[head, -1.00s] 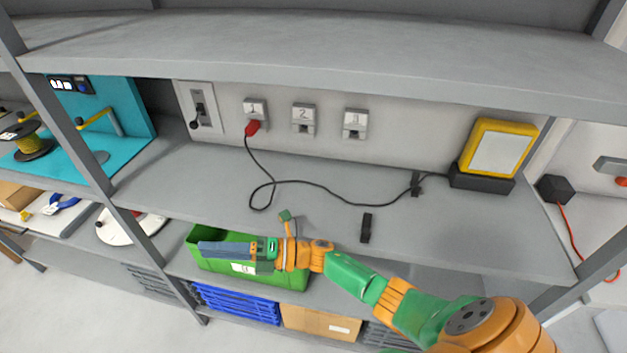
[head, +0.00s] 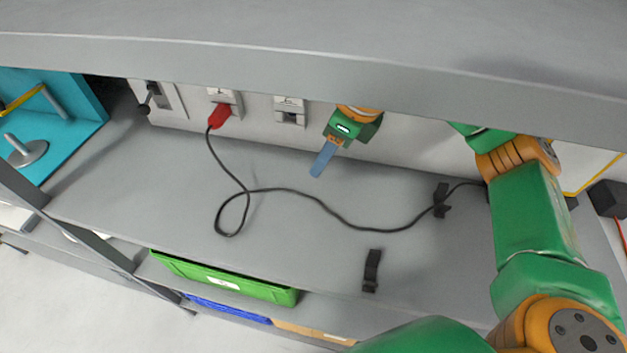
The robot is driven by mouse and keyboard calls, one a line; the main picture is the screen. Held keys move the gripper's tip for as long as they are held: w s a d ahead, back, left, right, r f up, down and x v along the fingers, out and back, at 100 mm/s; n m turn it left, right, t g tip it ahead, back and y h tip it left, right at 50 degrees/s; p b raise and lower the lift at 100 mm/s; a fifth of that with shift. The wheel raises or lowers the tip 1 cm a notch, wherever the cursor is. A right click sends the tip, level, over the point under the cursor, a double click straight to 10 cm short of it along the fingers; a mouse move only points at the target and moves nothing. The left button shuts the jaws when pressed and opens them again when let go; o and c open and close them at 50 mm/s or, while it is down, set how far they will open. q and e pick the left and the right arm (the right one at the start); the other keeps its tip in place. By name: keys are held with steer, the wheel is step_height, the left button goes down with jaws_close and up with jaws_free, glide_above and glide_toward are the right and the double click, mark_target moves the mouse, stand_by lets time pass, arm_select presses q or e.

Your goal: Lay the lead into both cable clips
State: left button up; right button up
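The black lead (head: 303,193) lies loosely on the grey shelf. It runs from a red plug (head: 219,116) in the left socket, makes a loop and goes right. One black cable clip (head: 441,202) stands at the right, with the lead passing at it; I cannot tell whether it is seated inside. The other black clip (head: 371,271) is nearer the front edge, clear of the lead. My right gripper (head: 321,162) hangs above the lead's middle, near the back wall, blue fingers pointing down. The fingers overlap, so their opening is hidden. My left gripper is out of view.
An upper shelf (head: 300,62) overhangs close above my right arm. A middle socket (head: 290,111) and a switch are on the back wall. A green bin (head: 222,281) sits below the front edge. The shelf's left part is clear.

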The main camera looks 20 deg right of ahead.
mark_target(300, 195)
steer(key=b+x, duration=0.6)
steer(key=x, duration=0.3)
steer(key=shift+a+f, duration=0.3)
steer(key=shift+f+b, duration=0.15)
steer(key=shift+b, duration=0.2)
jaws_close()
step_height(300, 195, up, 6)
steer(key=p, duration=0.5)
